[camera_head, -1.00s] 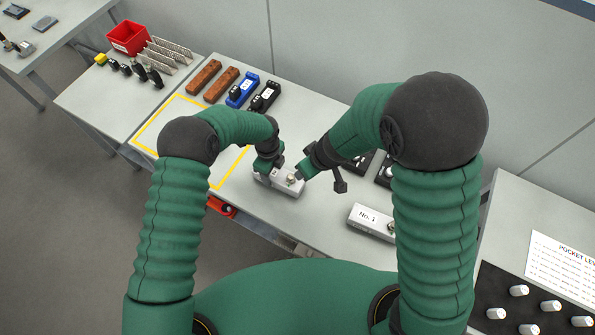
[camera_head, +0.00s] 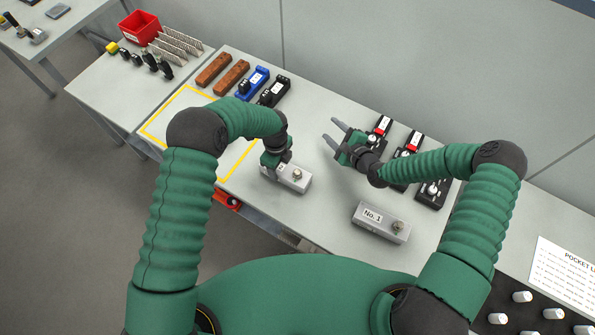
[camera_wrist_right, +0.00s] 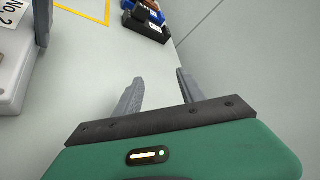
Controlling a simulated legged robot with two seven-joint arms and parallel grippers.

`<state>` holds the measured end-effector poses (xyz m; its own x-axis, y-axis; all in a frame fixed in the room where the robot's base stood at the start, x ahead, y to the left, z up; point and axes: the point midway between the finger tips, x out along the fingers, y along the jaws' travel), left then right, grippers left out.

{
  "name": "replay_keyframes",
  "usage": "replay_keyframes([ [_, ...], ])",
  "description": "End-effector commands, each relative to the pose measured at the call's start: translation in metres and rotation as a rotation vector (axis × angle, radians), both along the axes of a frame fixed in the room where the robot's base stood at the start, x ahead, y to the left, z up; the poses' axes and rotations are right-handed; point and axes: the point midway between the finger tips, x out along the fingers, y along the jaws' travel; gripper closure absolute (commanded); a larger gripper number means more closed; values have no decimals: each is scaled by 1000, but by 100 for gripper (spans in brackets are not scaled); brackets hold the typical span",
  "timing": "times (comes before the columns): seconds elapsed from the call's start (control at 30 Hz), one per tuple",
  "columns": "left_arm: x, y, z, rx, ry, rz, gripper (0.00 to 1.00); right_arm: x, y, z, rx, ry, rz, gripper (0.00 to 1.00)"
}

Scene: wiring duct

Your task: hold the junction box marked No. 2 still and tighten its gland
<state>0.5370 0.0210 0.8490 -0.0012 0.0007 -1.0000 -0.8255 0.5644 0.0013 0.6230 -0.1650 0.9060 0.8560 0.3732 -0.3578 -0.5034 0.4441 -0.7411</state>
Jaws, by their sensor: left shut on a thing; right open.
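The junction box marked No. 2 (camera_head: 292,181) is a light grey box on the table in the head view. Its gland (camera_head: 297,174) is a small metal fitting on top at its right end. My left gripper (camera_head: 275,165) is shut on the left end of this box and hides most of its label there. In the right wrist view part of the box (camera_wrist_right: 12,75) and its No. 2 label show at the left edge. My right gripper (camera_head: 336,136) is open and empty, above the table to the right of the box and apart from it.
A second box marked No. 1 (camera_head: 381,222) lies to the right, with its own gland. Black devices with red parts (camera_head: 405,150) stand behind my right arm. Blue (camera_head: 252,83) and black (camera_head: 274,91) blocks and brown bars (camera_head: 231,77) are at the back left. A yellow outline (camera_head: 160,112) marks the table.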

Motion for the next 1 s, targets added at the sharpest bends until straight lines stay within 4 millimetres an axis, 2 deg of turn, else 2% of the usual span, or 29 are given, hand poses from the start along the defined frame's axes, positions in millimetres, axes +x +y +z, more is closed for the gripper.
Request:
replay_keyframes([
  [0.03,-1,-1,-1,0,1,-1,98,-36,8,-10,168,37,-11,53],
  [0.07,-1,-1,-1,0,1,-1,98,-58,16,-10,270,55,-9,53],
  [0.1,-1,-1,-1,0,1,-1,98,-85,29,-6,403,79,-1,53],
  [0.2,-1,0,-1,-1,2,-1,98,-140,57,15,687,130,24,53],
  [0.33,0,0,-1,-1,2,-1,98,-177,77,42,906,165,51,53],
  [0.4,0,1,-1,-1,2,0,98,-184,81,46,951,171,59,53],
  [0.47,0,1,-1,-1,2,0,98,-185,82,42,962,173,60,53],
  [0.57,1,1,-1,-2,1,0,98,-185,82,23,958,174,61,53],
  [0.77,0,0,-1,0,1,0,98,-185,81,-29,955,174,60,53],
  [1.0,0,0,-1,0,1,0,98,-143,114,-31,955,172,64,53],
])
